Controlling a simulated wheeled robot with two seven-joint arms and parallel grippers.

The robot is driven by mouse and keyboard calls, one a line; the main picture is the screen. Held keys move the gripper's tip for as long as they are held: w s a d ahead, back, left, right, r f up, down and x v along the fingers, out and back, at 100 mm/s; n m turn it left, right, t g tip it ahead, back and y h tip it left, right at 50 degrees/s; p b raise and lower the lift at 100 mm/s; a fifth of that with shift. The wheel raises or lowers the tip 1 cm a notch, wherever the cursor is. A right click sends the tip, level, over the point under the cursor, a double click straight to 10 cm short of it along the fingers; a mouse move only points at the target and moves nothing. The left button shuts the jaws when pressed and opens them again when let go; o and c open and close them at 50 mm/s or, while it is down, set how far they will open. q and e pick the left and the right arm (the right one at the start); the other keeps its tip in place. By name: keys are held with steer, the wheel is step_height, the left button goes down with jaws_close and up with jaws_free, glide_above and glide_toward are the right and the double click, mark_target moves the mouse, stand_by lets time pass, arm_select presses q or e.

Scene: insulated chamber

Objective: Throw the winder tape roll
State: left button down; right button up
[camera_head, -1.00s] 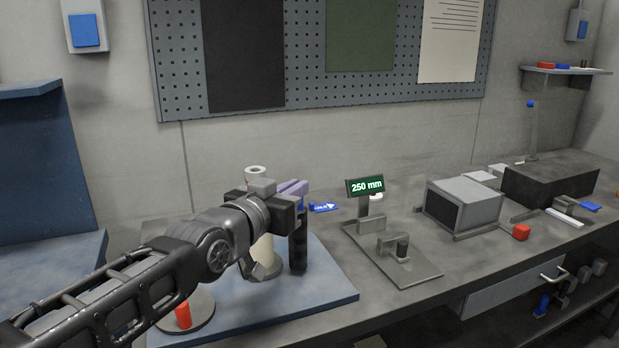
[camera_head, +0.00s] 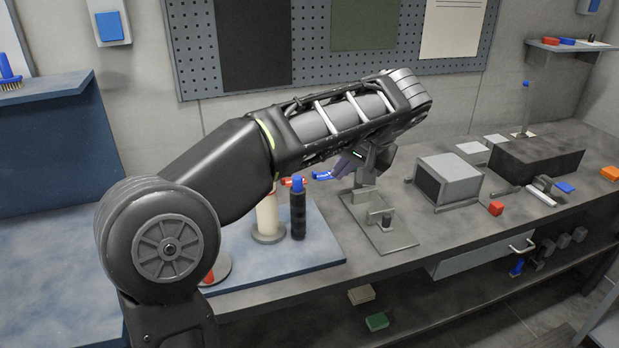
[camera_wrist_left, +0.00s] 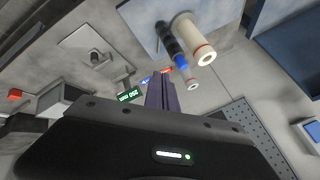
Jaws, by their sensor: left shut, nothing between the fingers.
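I cannot tell for sure which object is the winder tape roll. A cream cylinder (camera_head: 268,217) stands upright on a round base on the blue mat. It also shows in the wrist view (camera_wrist_left: 193,38), with a second cream roll (camera_wrist_left: 203,81) beyond it. A black bottle with a blue cap (camera_head: 298,218) stands beside it, and also shows in the wrist view (camera_wrist_left: 169,36). My left gripper (camera_head: 343,170) has purple fingers, shut and empty, right of the bottle and near the display stand. The fingers show in the wrist view (camera_wrist_left: 161,80). My right gripper is out of view.
The green 250 mm display (camera_wrist_left: 130,96) is mostly hidden by my arm in the head view. Red and blue pieces (camera_head: 322,175) lie behind the bottle. A grey box (camera_head: 450,180), red block (camera_head: 496,208) and dark block (camera_head: 537,160) stand to the right.

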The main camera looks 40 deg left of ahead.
arm_select(q)
steer(key=b, duration=0.1)
glide_toward(304, 189)
step_height(304, 189, down, 3)
steer(key=w+d, duration=0.2)
steer(key=a, duration=0.3)
steer(key=a+p, duration=0.1)
steer(key=shift+s+a+f, duration=0.15)
steer(key=shift+s+f, duration=0.15)
